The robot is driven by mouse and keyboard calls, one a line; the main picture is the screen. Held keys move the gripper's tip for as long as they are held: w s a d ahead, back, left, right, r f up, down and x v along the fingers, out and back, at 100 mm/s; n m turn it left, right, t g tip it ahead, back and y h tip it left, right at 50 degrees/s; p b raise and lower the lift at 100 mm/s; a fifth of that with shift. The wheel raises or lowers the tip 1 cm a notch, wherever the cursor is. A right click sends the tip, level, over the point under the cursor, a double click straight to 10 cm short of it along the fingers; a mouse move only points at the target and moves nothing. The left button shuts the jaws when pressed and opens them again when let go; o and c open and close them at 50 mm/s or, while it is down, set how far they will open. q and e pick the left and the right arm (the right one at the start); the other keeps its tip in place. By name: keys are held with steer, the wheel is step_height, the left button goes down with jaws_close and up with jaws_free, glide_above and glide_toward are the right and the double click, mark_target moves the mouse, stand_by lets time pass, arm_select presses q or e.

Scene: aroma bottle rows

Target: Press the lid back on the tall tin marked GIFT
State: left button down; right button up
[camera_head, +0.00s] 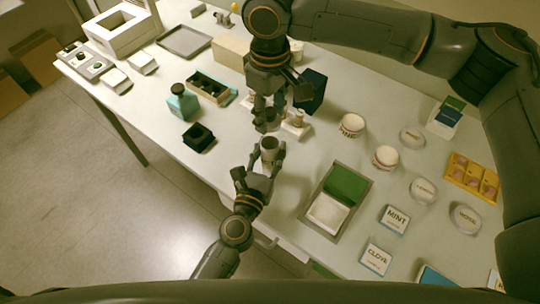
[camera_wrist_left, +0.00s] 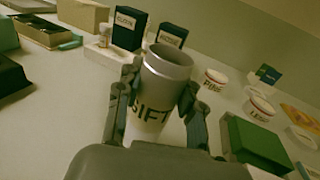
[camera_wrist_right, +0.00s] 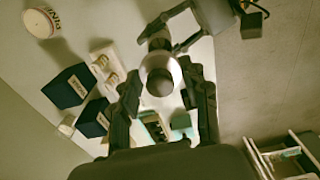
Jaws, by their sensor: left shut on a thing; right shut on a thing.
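The tall tin marked GIFT (camera_wrist_left: 150,105) stands upright in my left gripper (camera_head: 262,160), whose fingers close on its sides. Its top is open and shows a grey inside; the tin also shows in the head view (camera_head: 270,143). My right gripper (camera_head: 268,112) is above and slightly behind the tin in the head view, pointing down. It is shut on a round, dark grey lid (camera_head: 267,122), apart from the tin there. In the right wrist view the lid (camera_wrist_right: 159,83) is between the fingers and overlaps the tin below.
A small bottle on a white block (camera_head: 298,122) and a dark blue box (camera_head: 312,92) stand close to my right gripper. A teal bottle (camera_head: 182,102) and a black box (camera_head: 198,137) are to the left. A tray (camera_head: 310,215) with a green-and-white box lies right of the tin.

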steer(key=shift+f, duration=2.45)
steer(key=shift+f, duration=0.85)
steer(key=shift+f, duration=0.6)
steer(key=o, duration=0.9)
steer(key=shift+c, duration=0.2)
step_height(320, 180, up, 12)
steer(key=shift+f, duration=0.1)
